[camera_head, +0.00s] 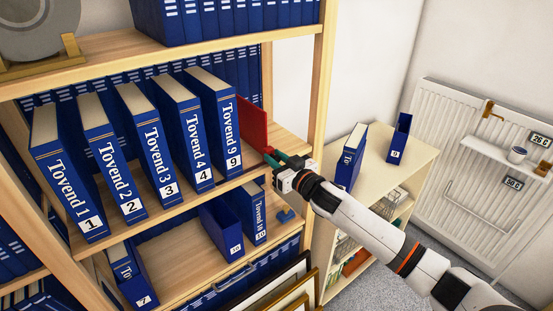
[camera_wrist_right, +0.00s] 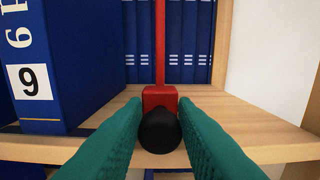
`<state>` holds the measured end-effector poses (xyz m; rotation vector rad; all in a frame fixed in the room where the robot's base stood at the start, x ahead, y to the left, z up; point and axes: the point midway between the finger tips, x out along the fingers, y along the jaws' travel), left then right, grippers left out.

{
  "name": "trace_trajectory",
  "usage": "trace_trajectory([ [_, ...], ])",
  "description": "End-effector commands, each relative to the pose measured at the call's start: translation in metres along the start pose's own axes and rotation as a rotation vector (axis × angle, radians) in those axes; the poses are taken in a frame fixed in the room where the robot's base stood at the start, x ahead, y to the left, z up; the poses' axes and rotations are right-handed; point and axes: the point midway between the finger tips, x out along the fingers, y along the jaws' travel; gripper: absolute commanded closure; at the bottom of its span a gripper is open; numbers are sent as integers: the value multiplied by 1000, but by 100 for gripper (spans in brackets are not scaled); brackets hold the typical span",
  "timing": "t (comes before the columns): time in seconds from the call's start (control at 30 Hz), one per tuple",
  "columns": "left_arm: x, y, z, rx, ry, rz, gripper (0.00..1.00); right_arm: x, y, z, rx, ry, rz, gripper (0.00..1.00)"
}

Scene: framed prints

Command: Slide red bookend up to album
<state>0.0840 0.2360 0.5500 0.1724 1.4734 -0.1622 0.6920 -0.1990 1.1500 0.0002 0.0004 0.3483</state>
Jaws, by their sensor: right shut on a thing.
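The red bookend (camera_head: 253,122) stands upright on the middle shelf, just right of the blue album Tovend 9 (camera_head: 226,125). In the right wrist view the bookend (camera_wrist_right: 160,45) shows as a thin red plate with a red block and a black round knob in front. A gap separates the plate from the album (camera_wrist_right: 70,60) on its left. My right gripper (camera_head: 269,158) reaches in from the right at the shelf's front edge. Its green fingers (camera_wrist_right: 160,104) are shut on the bookend's knob end, one on each side. My left gripper is not in view.
More blue albums, Tovend 1 (camera_head: 75,185) to 4, stand left of Tovend 9. A shelf upright (camera_head: 319,110) rises to the right. Below are albums 7, 10 and another (camera_head: 222,228). A low cabinet (camera_head: 375,165) and radiator (camera_head: 480,170) stand right.

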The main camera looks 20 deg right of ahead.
Motion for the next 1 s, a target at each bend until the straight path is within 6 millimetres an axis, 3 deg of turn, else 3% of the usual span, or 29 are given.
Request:
trace_trajectory([
  [0.17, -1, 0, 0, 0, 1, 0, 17, 0, 7, 0, 2, 0, 2, 100],
  [0.4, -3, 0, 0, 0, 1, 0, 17, 0, 39, 0, 4, -1, 5, 100],
  [0.63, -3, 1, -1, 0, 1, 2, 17, 0, 37, 0, 0, 1, 0, 100],
  [0.67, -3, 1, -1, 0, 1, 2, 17, 0, 36, 0, 0, 0, -1, 71],
  [0.73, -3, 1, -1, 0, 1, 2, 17, 0, 36, 0, -1, 0, -1, 60],
  [1.0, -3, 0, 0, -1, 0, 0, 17, 0, 36, 0, 0, 0, -1, 60],
])
